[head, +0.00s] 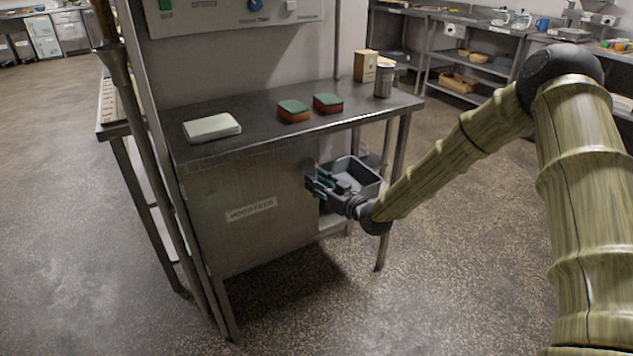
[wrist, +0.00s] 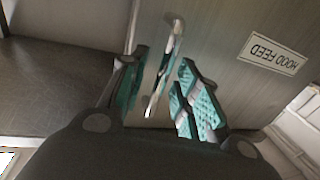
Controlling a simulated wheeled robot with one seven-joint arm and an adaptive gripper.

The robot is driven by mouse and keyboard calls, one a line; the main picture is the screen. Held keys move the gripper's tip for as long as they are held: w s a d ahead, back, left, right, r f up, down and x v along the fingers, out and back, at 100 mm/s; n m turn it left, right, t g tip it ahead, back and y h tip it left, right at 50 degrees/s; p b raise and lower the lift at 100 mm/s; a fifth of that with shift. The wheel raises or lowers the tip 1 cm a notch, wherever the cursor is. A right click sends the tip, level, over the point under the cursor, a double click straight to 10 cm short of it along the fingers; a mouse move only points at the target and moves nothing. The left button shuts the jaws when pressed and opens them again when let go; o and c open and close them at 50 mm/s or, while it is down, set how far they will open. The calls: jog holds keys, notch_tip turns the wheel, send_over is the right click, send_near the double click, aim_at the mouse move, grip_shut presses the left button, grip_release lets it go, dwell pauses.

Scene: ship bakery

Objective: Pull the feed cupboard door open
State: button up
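The feed cupboard door (head: 240,225) is a grey metal panel below the counter, with a label reading "HOOD FEED" (head: 251,210). It looks shut, flush with the cupboard front. In the wrist view the same door (wrist: 225,25) shows with its label (wrist: 272,54) upside down. A slim metal bar handle (wrist: 177,27) stands on the door. My gripper (head: 312,187) is at the right edge of the door. In the wrist view my gripper (wrist: 160,95) is open, its teal-padded fingers on either side of the handle, with gaps visible. The handle is hidden in the head view.
A grey bin (head: 364,184) sits right behind my gripper, beside the cupboard. On the counter (head: 245,155) lie a pale folded cloth (head: 211,127), two sponges (head: 293,111), a box (head: 366,66) and a metal canister (head: 384,80). The floor in front is clear.

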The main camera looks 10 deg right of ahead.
jog(key=shift+w+a, duration=0.15)
jog(key=shift+w, duration=0.1)
grip_shut()
jog(key=shift+s, duration=0.1)
